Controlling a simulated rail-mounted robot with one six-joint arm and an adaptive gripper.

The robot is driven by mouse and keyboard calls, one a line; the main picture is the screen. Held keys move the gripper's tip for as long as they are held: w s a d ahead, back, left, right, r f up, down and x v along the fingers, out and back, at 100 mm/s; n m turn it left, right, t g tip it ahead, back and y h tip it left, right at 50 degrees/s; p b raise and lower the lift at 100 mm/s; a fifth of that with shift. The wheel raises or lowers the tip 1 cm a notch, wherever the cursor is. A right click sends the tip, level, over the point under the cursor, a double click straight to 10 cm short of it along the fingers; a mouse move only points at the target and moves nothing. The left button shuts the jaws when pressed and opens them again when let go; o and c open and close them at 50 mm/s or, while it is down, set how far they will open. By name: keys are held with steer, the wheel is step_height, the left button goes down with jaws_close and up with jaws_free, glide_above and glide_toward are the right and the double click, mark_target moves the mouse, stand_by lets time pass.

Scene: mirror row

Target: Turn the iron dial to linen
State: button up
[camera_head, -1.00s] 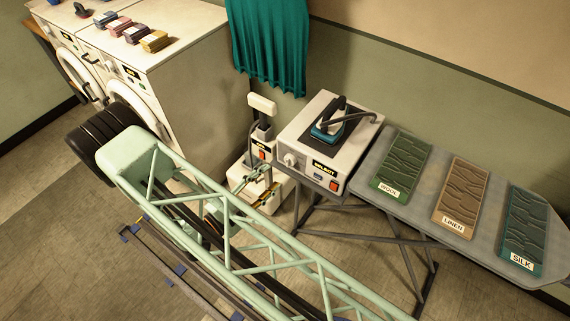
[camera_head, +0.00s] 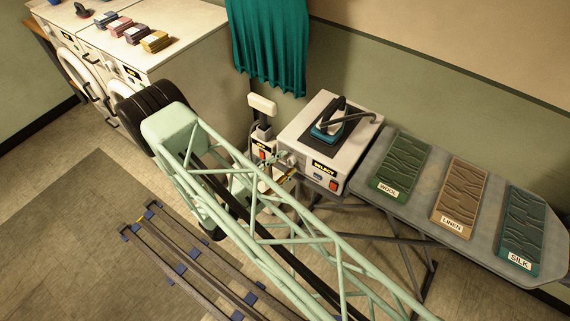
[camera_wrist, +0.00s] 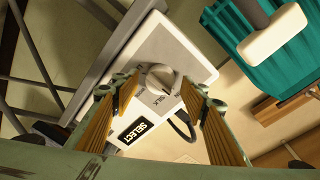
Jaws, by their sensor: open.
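The iron station (camera_head: 306,128) is a white box with a "SELECT" label, seen in the head view with the dark-and-teal iron (camera_head: 327,130) on top. Its round pale dial (camera_wrist: 158,77) shows in the wrist view, with the word "SILK" printed beside it. No other setting word is readable there, and the pointer's exact setting is unclear. My gripper (camera_wrist: 161,88) is open, its ribbed orange fingers on either side of the dial in the picture. I cannot tell whether they touch it. In the head view my gripper (camera_head: 283,178) is close to the station's left front.
The ironing board (camera_head: 420,205) to the right holds pads labelled wool (camera_head: 402,165), linen (camera_head: 459,195) and silk (camera_head: 533,228). A white device with an upright handle (camera_head: 262,105) stands left of the station. A teal curtain (camera_head: 268,45) hangs behind.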

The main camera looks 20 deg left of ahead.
steer(key=shift+w, duration=0.15)
steer(key=shift+c, duration=0.3)
steer(key=c, duration=0.8)
